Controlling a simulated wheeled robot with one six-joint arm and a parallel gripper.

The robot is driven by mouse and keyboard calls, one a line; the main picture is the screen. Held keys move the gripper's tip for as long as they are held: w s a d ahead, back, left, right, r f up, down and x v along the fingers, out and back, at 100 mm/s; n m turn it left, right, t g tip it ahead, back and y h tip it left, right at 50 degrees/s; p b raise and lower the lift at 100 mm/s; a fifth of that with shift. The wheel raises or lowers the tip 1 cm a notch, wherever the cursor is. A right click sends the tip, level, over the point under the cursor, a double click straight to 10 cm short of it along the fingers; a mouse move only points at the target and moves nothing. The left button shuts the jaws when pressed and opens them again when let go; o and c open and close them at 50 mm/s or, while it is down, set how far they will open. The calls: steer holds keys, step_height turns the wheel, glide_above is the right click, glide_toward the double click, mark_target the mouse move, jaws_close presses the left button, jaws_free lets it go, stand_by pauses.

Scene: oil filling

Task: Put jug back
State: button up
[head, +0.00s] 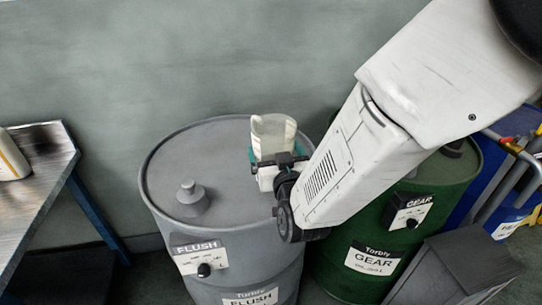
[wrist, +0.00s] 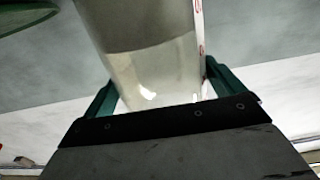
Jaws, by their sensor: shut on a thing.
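A clear, whitish jug (head: 272,136) is held in my gripper (head: 264,155), above the right part of the grey FLUSH drum's lid in the head view. The green fingers are shut on it, one on each side. In the wrist view the jug (wrist: 155,60) rises between the two green fingers of my gripper (wrist: 158,88), with red marks along its right side. Pale contents seem to show in its lower part, but I cannot tell how much. The jug looks roughly upright in the head view.
The grey FLUSH drum (head: 165,155) has a cone-shaped cap (head: 192,198) on its lid. The green GEAR drum (head: 345,265) stands to its right, partly behind my arm. A metal bench (head: 45,190) is at the left with a whitish container (head: 10,155). A grey bin (head: 455,270) stands front right.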

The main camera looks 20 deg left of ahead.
steer(key=shift+w+a, duration=0.45)
steer(key=shift+w+a+f, duration=0.1)
steer(key=shift+w+f, duration=0.1)
steer(key=shift+f, duration=1.6)
steer(key=o, duration=1.5)
steer(key=shift+f, duration=0.15)
steer(key=shift+c, duration=0.2)
steer(key=shift+s, duration=0.15)
steer(key=v, duration=1.1)
steer(key=shift+s+d, duration=0.2)
steer(key=shift+s, duration=0.15)
